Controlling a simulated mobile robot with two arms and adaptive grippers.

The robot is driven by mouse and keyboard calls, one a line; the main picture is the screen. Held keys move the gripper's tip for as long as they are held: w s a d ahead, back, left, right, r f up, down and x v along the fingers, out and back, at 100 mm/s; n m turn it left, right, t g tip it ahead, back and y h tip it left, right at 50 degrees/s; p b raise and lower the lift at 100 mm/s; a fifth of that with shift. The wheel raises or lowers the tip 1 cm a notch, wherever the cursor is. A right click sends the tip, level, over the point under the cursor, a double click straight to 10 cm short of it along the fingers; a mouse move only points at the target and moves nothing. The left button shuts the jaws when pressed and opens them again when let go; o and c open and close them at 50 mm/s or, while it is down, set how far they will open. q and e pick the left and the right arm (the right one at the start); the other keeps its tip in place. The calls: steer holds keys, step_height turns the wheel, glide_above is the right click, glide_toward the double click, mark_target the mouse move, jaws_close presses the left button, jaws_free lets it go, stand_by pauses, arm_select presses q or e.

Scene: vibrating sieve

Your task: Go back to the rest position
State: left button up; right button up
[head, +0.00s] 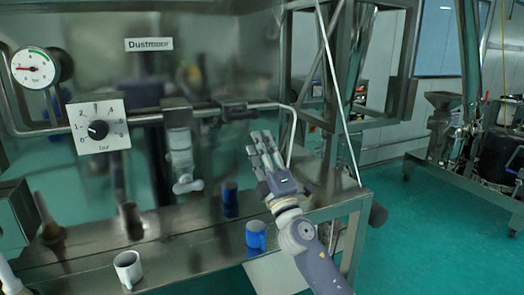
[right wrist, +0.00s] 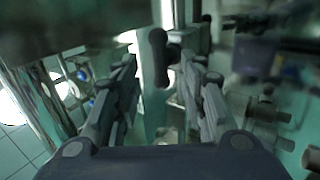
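My right gripper (head: 262,148) is raised above the right end of the steel shelf, in front of the horizontal pipe. In the right wrist view its two fingers stand apart with a gap between them (right wrist: 158,80), and nothing is held. A dark knobbed part (right wrist: 160,50) shows beyond the gap, and I cannot tell how far off it is. My left gripper is not in view. A pale rounded part at the lower left corner of the head view may belong to my left arm.
A valve (head: 180,150) hangs from the pipe. A dial panel (head: 98,127) and gauge (head: 33,68) are at left. Green floor (head: 430,230) lies open at right.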

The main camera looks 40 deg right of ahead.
steer(key=shift+s+f, duration=0.2)
steer(key=shift+s, duration=0.15)
stand_by(0.3)
